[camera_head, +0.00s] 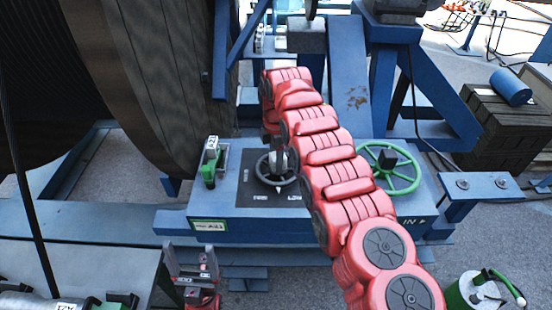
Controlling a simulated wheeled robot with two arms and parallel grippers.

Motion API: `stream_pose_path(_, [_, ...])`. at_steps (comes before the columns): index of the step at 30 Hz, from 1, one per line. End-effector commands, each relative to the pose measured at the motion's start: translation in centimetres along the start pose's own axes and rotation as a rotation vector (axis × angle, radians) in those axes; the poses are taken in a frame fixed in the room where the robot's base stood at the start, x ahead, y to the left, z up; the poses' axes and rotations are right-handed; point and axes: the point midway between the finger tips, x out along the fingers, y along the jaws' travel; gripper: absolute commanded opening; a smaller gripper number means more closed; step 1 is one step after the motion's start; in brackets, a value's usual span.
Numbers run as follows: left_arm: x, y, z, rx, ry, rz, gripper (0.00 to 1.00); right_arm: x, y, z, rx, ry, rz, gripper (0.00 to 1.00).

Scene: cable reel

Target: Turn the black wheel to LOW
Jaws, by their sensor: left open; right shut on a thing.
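The black wheel (286,181) is a small spoked handwheel on a dark panel on top of the blue machine base, left of my red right arm. My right gripper (275,152) comes down onto the wheel from above and is shut on it. The arm and gripper hide the wheel's upper right part. White lettering (294,197) is on the panel below the wheel, too small to read surely. A pale pointer mark shows at the wheel's lower edge. My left gripper (192,268) is open and empty at the lower left, in front of the base and away from the wheel.
A larger green handwheel (407,178) is on the base right of my arm. A green-handled device (210,163) stands left of the black wheel. The big cable reel (130,70) fills the upper left. Blue frame beams (372,80) rise behind. A grey bench (95,275) stands lower left.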

Motion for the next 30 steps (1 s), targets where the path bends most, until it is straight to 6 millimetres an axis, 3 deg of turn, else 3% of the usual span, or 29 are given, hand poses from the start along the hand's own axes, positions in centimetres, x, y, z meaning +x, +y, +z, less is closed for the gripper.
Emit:
stream_pose_path(15, [-0.66,0.03,0.11,0.000,0.000,0.000,0.80,0.03,0.03,0.07,-0.392,0.001,0.003,0.00])
stream_pose_path(30, [-0.96,0.05,0.16,0.000,0.000,0.000,0.80,-0.21,0.12,0.15,-0.502,-0.004,0.006,0.00])
